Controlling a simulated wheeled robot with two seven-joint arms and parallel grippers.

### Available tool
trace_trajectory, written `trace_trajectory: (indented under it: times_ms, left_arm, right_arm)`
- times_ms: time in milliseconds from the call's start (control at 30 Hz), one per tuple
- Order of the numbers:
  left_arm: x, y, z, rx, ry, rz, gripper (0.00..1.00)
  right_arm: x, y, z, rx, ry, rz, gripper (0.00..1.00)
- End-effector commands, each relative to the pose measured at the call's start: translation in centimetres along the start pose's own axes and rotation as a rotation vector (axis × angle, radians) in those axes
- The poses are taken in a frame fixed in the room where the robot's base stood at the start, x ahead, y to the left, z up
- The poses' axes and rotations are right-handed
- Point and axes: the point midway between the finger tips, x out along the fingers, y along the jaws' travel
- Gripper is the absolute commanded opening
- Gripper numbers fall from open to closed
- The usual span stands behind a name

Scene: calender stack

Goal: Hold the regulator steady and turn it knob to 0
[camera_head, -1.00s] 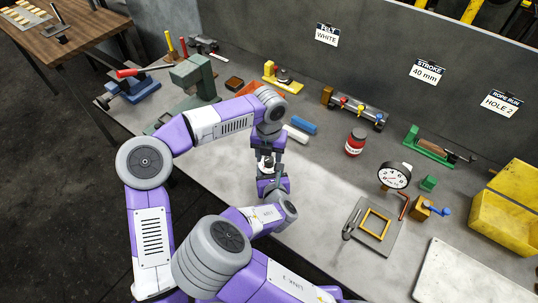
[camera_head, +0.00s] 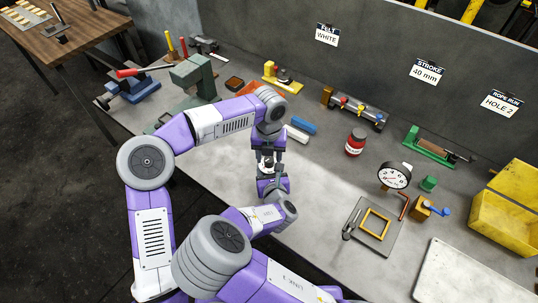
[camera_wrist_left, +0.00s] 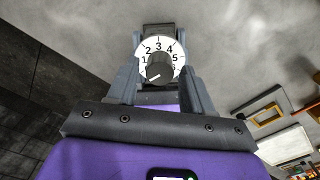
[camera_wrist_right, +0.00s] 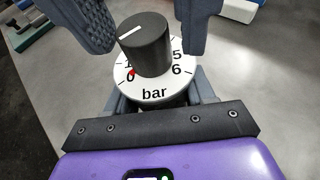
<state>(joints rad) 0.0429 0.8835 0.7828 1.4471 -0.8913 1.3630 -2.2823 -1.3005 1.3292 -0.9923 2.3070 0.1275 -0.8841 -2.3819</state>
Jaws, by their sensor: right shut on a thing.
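The regulator (camera_head: 267,165) is small in the head view and partly hidden between my two grippers. Its white dial, marked bar, shows in the right wrist view (camera_wrist_right: 153,94) and the left wrist view (camera_wrist_left: 174,46). My right gripper (camera_head: 271,179) is shut on the regulator's body below the dial. My left gripper (camera_head: 268,152) is open, its fingers on either side of the black knob (camera_wrist_right: 148,50), with gaps visible in the right wrist view. In the left wrist view the knob's white line points lower left, towards the low end of the scale; its exact reading is unclear. A red mark sits beside 0.
Blue (camera_head: 303,125) and white (camera_head: 295,133) blocks lie close behind the grippers. The bench's front edge is close by.

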Motion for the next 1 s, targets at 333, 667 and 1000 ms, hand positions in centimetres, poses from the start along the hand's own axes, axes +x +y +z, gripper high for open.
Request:
trace_trajectory:
  times_ms: [333, 667, 1000]
  left_arm:
    - [-0.1, 0.0, 0.0, 0.001, -0.001, 0.001, 0.57]
    - [-5.5, -0.1, 0.1, 0.001, -0.006, -0.001, 0.57]
    - [-11.2, 0.0, 0.1, 0.000, -0.002, -0.001, 0.57]
  right_arm:
    - [0.0, 0.0, 0.0, 0.000, -0.001, 0.000, 0.02]
    - [0.0, 0.0, 0.0, 0.000, -0.001, 0.000, 0.02]
    - [0.0, 0.0, 0.0, 0.000, -0.001, 0.000, 0.02]
